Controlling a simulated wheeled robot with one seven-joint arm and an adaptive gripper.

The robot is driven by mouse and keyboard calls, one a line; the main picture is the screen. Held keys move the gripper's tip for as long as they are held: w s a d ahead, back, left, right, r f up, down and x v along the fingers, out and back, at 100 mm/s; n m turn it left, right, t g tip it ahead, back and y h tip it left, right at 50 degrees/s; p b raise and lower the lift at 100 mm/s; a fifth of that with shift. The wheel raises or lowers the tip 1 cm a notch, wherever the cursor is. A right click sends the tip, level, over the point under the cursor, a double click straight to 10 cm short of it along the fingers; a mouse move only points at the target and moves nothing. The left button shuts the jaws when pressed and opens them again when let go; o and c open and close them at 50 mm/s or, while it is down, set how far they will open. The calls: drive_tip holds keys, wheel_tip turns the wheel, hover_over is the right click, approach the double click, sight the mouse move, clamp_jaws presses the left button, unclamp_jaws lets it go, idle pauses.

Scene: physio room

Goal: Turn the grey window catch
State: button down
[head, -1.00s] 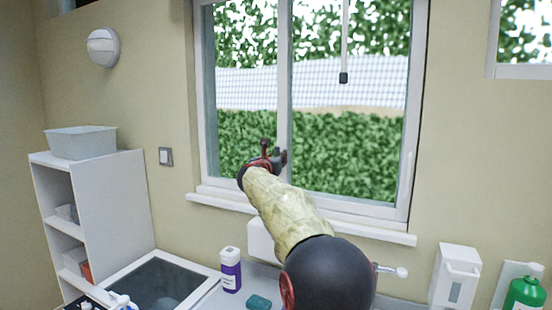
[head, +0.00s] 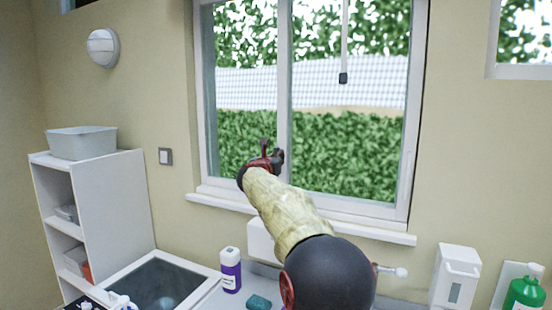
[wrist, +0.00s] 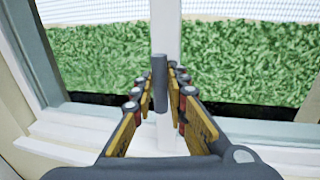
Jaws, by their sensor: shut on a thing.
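The grey window catch (wrist: 159,82) stands upright in front of the white middle bar of the window in the wrist view. My gripper (wrist: 161,88) is shut on it, with one finger on each side. In the head view my gripper (head: 272,154) is at the low part of the window's middle bar, and it largely hides the catch. The window (head: 345,150) has a white frame and two panes, with a hedge outside.
A white sill (head: 375,231) runs below the window. Beneath it are a white and purple bottle (head: 231,270), a teal block (head: 258,302) and a sink (head: 165,284). A white shelf unit (head: 115,200) stands left. A dispenser (head: 456,277) and a green bottle (head: 524,292) are at right.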

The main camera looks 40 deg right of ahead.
drive_tip(key=shift+r, duration=0.1)
drive_tip(key=n+g+p, duration=0.1)
drive_tip(key=n+p, duration=0.4)
drive_tip(key=p, duration=0.5)
drive_tip(key=n+g+p, duration=0.1)
drive_tip(key=n+p, duration=0.4)
drive_tip(key=p, duration=0.5)
drive_tip(key=w+n+g+p, duration=0.1)
drive_tip(key=n+p, duration=0.4)
drive_tip(key=p, duration=0.5)
drive_tip(key=shift+a+f+n+g, duration=0.3)
drive_tip(key=shift+g, duration=0.1)
drive_tip(key=shift+f, duration=0.1)
drive_tip(key=c, duration=1.8)
unclamp_jaws()
drive_tip(key=shift+o, duration=0.2)
